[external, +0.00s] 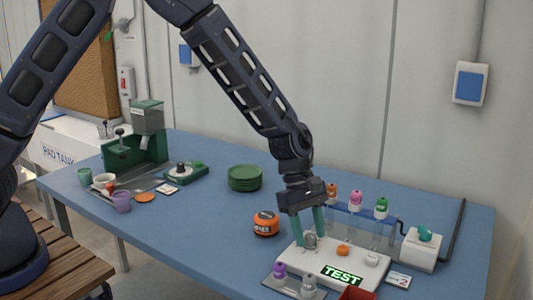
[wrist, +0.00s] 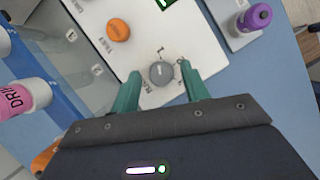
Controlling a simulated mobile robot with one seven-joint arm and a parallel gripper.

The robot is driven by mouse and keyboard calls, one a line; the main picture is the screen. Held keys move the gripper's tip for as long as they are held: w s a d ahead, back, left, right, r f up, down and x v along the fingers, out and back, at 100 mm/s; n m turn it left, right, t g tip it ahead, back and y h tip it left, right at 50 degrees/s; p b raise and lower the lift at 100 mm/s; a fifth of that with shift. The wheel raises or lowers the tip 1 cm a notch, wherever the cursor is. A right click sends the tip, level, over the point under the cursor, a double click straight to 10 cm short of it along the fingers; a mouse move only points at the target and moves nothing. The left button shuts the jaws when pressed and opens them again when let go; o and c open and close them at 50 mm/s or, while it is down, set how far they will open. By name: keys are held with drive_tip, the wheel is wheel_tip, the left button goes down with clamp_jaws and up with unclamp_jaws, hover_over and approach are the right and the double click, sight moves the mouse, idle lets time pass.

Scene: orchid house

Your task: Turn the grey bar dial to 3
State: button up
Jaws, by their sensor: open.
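The grey bar dial (wrist: 161,73) is a round grey knob with a raised light bar, on a white panel (wrist: 190,43). In the external view the grey dial (external: 310,241) is at the panel's left end. My gripper (wrist: 158,82) has two green fingers, open, one on each side of the dial with gaps. The external view shows my gripper (external: 310,240) pointing down at the dial. Small marks are printed around the dial; I read a 1 above it, the others are unclear. An orange dial (wrist: 118,30) is on the same panel.
The panel has a green TEST display (external: 341,274). A purple-topped bottle (wrist: 256,17) is close by. A rack with several coloured-cap bottles (external: 357,208) stands behind the panel. An orange timer-like pot (external: 266,223) and green plates (external: 245,178) are to the left on the blue table (external: 205,225).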

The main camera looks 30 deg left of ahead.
drive_tip(key=c, duration=1)
drive_tip(key=shift+m, duration=0.4)
drive_tip(key=m, duration=0.2)
drive_tip(key=m+g, duration=0.1)
drive_tip(key=m, duration=0.1)
drive_tip(key=shift+w+d+g+y, duration=0.1)
drive_tip(key=shift+w+g+y, duration=0.05)
drive_tip(key=shift+g+y, duration=0.2)
drive_tip(key=m, duration=0.2)
drive_tip(key=m+g+y, duration=0.1)
drive_tip(key=m, duration=0.1)
drive_tip(key=shift+d+y, duration=0.1)
drive_tip(key=shift+y, duration=0.15)
drive_tip(key=m+y, duration=0.1)
drive_tip(key=m, duration=0.3)
drive_tip(key=shift+d, duration=0.1)
drive_tip(key=m+y, duration=0.2)
drive_tip(key=m, duration=0.1)
drive_tip(key=shift+d+m, duration=0.1)
drive_tip(key=shift+m, duration=0.2)
drive_tip(key=m+y, duration=0.1)
drive_tip(key=m, duration=0.2)
drive_tip(key=m+t+y, duration=0.1)
drive_tip(key=m, duration=0.2)
drive_tip(key=shift+d, duration=0.15)
drive_tip(key=shift+m, duration=0.3)
